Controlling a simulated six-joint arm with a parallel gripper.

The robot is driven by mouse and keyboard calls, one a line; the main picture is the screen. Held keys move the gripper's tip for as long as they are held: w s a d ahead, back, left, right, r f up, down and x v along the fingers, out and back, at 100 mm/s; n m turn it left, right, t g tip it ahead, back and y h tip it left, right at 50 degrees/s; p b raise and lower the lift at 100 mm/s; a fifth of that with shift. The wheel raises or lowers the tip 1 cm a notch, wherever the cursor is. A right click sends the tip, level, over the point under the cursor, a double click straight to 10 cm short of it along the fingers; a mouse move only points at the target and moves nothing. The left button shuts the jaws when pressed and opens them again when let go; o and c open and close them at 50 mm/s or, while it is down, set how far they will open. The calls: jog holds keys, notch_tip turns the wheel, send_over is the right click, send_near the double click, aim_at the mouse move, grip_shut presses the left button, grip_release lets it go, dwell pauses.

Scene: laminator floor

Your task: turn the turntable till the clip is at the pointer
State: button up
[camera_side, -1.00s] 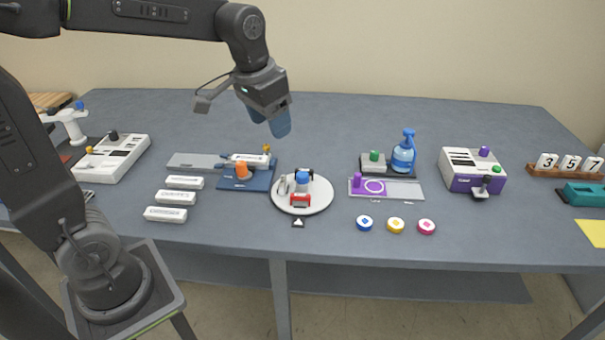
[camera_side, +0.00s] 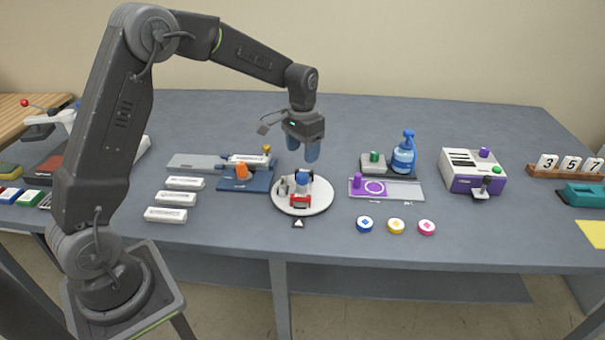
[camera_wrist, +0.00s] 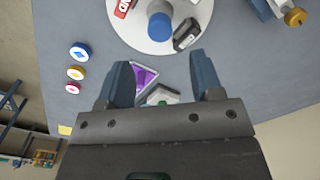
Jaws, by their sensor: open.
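The white round turntable (camera_side: 318,205) lies on the table with a blue knob (camera_side: 301,177) at its centre. A red piece (camera_side: 300,200) sits at its front edge, nearest the pointer (camera_side: 298,223), a white triangle on a dark tile. A pale piece (camera_side: 283,187) sits at the left. A dark piece, which looks like the clip (camera_wrist: 186,34), sits at the rim on my gripper's side, away from the pointer; its kind is not certain. My gripper (camera_side: 303,154) is open and empty, pointing down above and behind the turntable. Its fingers also show in the wrist view (camera_wrist: 163,76).
A blue fixture (camera_side: 258,181) stands close left of the turntable. A grey tray (camera_side: 408,190) with a purple ring stands right, with a blue spray bottle (camera_side: 403,154) behind it. Round buttons (camera_side: 396,226) lie front right. White blocks (camera_side: 176,198) lie left.

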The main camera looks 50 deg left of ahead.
aim_at(303, 175)
notch_tip(303, 175, down, 8)
jog(key=shift+r, duration=0.1)
dwell(0.4)
grip_shut()
dwell(0.3)
